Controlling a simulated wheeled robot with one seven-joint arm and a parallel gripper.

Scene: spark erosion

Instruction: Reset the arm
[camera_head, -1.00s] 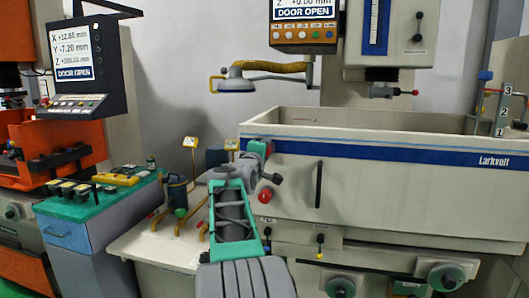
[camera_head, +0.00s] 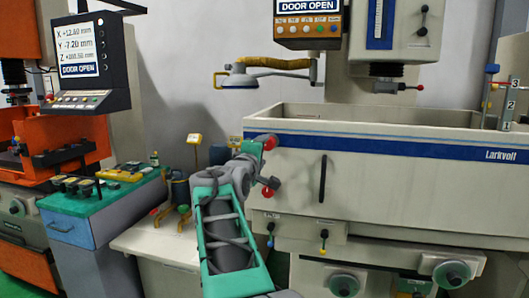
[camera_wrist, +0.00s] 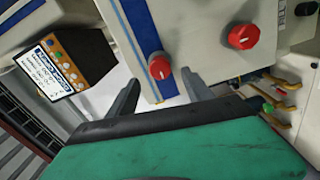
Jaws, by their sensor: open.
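My arm (camera_head: 225,225), with green and grey links, reaches up from the bottom of the head view toward the front of the Larkvolt machine's tank (camera_head: 400,185). Its far end is close to the tank's left corner, and my gripper's fingers cannot be made out there. In the wrist view my gripper (camera_wrist: 160,95) shows two grey fingers spread apart with nothing between them. Beyond the fingers is a pale panel with a blue stripe and two red knobs (camera_wrist: 243,36). Whether any finger touches the panel cannot be told.
A control screen (camera_head: 80,52) reading DOOR OPEN hangs at the left. Below it stands a cabinet with a green top (camera_head: 75,205) holding small parts. A pale low table (camera_head: 150,238) with a dark cylinder (camera_head: 180,190) lies left of my arm. A lamp (camera_head: 238,79) hangs above.

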